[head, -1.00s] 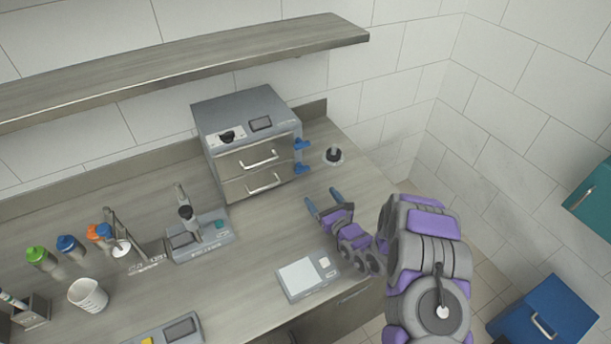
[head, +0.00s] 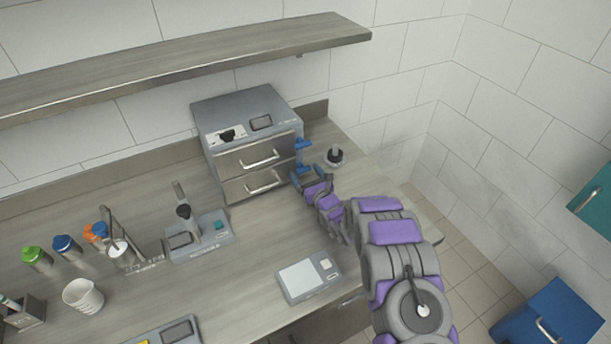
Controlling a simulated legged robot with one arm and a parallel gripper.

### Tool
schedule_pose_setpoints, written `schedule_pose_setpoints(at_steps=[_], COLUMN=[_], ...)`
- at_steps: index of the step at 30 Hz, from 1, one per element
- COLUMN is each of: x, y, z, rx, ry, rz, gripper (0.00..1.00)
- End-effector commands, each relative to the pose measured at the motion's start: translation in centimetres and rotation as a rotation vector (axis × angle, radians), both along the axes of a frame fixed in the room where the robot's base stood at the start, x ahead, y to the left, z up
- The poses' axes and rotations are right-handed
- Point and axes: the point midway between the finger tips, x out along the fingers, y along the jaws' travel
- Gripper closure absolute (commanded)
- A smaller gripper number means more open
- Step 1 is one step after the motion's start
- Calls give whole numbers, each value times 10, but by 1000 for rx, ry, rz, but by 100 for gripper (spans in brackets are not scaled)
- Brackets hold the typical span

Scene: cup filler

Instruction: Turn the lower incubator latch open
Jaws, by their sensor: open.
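The incubator (head: 247,117) is a grey box on the bench with two drawers, each with a metal handle. Two blue latches are on its right edge, the upper latch (head: 302,144) and the lower latch (head: 303,168). My gripper (head: 303,177) has its blue-tipped fingers right by the lower latch and partly overlaps it in the picture. The fingers are apart. I cannot tell whether they touch the latch.
A dark-knobbed round device (head: 334,157) stands close to the right of the gripper. A scale (head: 309,279) lies in front on the bench. A small instrument (head: 199,238), colour-capped bottles (head: 66,246) and a white beaker (head: 83,296) stand left. A shelf (head: 190,63) hangs above.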

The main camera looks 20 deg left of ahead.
Motion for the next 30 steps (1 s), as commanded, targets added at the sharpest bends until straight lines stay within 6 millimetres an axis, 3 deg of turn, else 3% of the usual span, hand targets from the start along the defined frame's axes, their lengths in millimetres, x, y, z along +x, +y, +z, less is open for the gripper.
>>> schedule_pose_setpoints(at_steps=[6,24,30], x=[0,0,-1], y=[0,1,1], z=[0,-2,-1], rx=[-1,-3,5], ry=[1,1,10], rz=[-1,1,2], gripper=[13,69,69])
